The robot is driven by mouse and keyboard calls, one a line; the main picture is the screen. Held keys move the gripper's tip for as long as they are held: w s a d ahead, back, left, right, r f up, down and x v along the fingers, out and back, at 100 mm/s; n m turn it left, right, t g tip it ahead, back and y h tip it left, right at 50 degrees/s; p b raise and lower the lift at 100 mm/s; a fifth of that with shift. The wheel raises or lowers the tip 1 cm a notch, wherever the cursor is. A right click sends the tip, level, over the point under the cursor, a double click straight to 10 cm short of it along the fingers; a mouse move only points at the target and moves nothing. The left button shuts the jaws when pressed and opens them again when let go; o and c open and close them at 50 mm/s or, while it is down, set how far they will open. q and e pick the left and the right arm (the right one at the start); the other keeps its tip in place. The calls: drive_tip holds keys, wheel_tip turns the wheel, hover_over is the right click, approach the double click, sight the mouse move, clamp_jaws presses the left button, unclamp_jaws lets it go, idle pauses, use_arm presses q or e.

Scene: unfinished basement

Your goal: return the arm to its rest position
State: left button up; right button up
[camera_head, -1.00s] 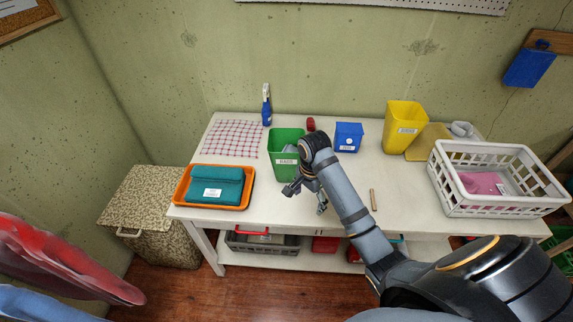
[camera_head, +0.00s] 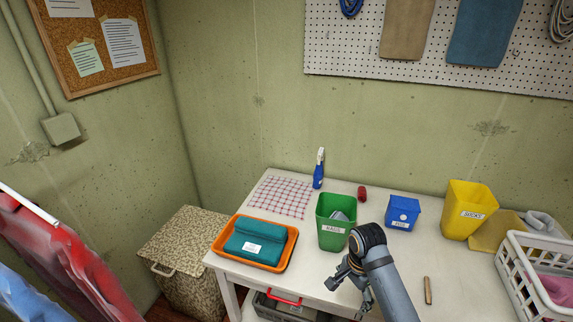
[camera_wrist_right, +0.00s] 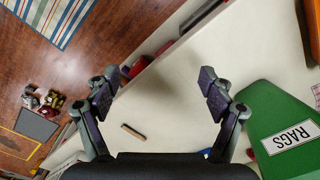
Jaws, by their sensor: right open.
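My right arm (camera_head: 389,285) reaches in from the bottom of the head view. My right gripper (camera_head: 352,283) is over the white table (camera_head: 300,290), in front of the green bin labelled RAGS (camera_head: 333,232). In the right wrist view the gripper (camera_wrist_right: 160,95) has its two fingers spread wide with nothing between them. The green bin (camera_wrist_right: 275,115) stands beside the right-hand finger in that view. A grey item (camera_head: 340,216) shows inside the green bin. My left gripper is not in view.
An orange tray (camera_head: 222,243) with a folded teal cloth (camera_head: 258,243) is left of the bin. A blue box (camera_head: 402,211), yellow bin (camera_head: 467,209) and white basket (camera_head: 508,260) stand to the right. A small wooden stick (camera_head: 428,290) lies on the table. A wicker hamper (camera_head: 182,245) stands left.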

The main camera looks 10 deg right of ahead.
drive_tip(key=s+a+f+n+t+h, duration=0.1)
drive_tip(key=s+a+n+t, duration=0.25)
drive_tip(key=s+n, duration=1.05)
drive_tip(key=s+d+f+n+g, duration=0.1)
drive_tip(key=d+f, duration=0.1)
drive_tip(key=f, duration=1.2)
drive_tip(key=s+d+f, duration=0.1)
drive_tip(key=d+f, duration=0.1)
drive_tip(key=f, duration=1.3)
drive_tip(key=s+f+g, duration=0.1)
drive_tip(key=s+f, duration=1.2)
drive_tip(key=s, duration=0.3)
drive_tip(key=shift+s+d, duration=0.35)
drive_tip(key=shift+s, duration=0.05)
